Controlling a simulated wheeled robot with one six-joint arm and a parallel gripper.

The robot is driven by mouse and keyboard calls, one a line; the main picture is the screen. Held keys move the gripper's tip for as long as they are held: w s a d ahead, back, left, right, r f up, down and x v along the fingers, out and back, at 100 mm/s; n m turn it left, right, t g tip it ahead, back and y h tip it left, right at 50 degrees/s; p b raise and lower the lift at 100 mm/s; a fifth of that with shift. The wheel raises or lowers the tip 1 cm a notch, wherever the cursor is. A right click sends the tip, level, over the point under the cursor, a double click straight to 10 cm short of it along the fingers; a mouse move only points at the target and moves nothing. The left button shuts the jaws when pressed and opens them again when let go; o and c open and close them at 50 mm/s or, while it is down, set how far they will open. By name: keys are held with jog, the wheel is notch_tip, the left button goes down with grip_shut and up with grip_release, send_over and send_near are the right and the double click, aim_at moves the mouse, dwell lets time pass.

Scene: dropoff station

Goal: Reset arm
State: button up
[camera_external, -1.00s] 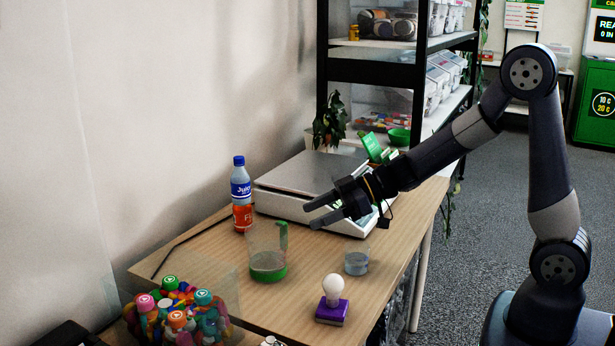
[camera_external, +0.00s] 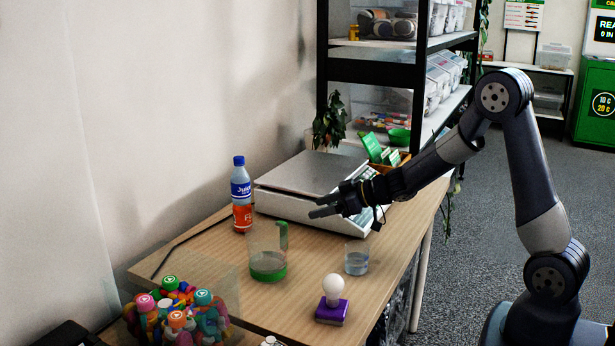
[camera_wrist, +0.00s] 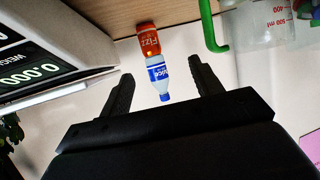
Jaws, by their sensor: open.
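My gripper (camera_external: 316,206) is open and empty. It is in the air above the table, at the front right of the scale in the outside view, pointing left. Its two dark fingers also show spread apart in the wrist view (camera_wrist: 163,88). My arm is bent, with its elbow raised above the right side of the table. The wrist view is turned over; a bottle with blue and red labels (camera_wrist: 155,60) appears between the fingers but stands well beyond them. Nothing touches the fingers.
The wooden table (camera_external: 215,270) holds a scale (camera_external: 300,172), the bottle (camera_external: 241,190), a green-handled beaker (camera_external: 267,265), a small clear cup (camera_external: 356,258) and a purple-based bulb (camera_external: 332,305). A clear box of colourful caps (camera_external: 175,315) is front left. A dark shelf (camera_external: 370,72) stands behind.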

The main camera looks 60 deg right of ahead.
notch_tip(320, 180, down, 6)
jog(key=shift+r+b, duration=0.2)
jog(key=shift+b, duration=0.65)
jog(key=shift+s+f, duration=0.1)
jog(key=shift+f, duration=0.1)
jog(key=shift+v, duration=1.2)
jog(key=shift+r, duration=0.15)
